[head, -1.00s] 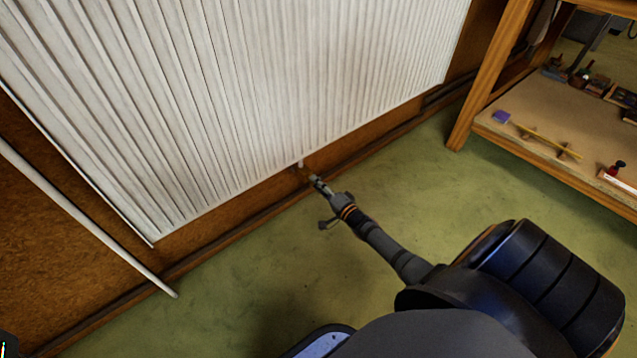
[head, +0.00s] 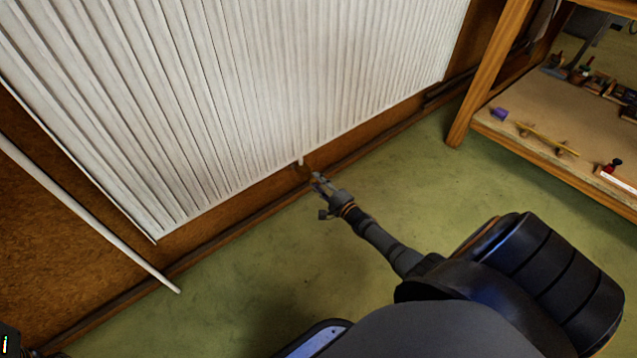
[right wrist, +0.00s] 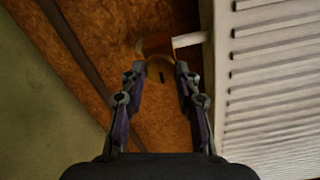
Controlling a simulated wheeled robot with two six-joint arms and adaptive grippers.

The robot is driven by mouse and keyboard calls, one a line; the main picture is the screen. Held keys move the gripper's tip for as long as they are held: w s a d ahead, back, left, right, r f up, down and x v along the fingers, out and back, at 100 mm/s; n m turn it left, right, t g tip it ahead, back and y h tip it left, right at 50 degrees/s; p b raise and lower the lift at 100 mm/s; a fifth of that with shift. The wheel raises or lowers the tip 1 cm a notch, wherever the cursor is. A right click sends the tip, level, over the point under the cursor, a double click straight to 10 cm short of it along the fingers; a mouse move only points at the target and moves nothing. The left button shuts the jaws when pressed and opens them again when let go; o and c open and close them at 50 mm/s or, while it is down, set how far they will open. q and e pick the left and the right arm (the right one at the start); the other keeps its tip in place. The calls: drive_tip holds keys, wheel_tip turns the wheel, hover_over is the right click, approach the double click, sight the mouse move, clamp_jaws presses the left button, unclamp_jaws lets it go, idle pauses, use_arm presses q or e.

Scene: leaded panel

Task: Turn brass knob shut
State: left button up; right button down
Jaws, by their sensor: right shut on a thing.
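My right gripper (right wrist: 161,70) is shut on the knob, with one finger on each side. In the head view my right gripper (head: 318,179) is low by the wall, just under the radiator's bottom edge.
The white ribbed radiator (head: 270,90) hangs close above the gripper. A brown cork wall and a dark skirting rail (head: 225,238) lie behind it. A white pipe (head: 90,215) is at left. A wooden workbench (head: 480,90) with small tools stands at right. Green floor is clear.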

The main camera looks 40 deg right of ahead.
idle(0.3)
drive_tip(key=c, duration=1)
unclamp_jaws()
drive_tip(key=s, duration=1.2)
drive_tip(key=shift+d, duration=0.45)
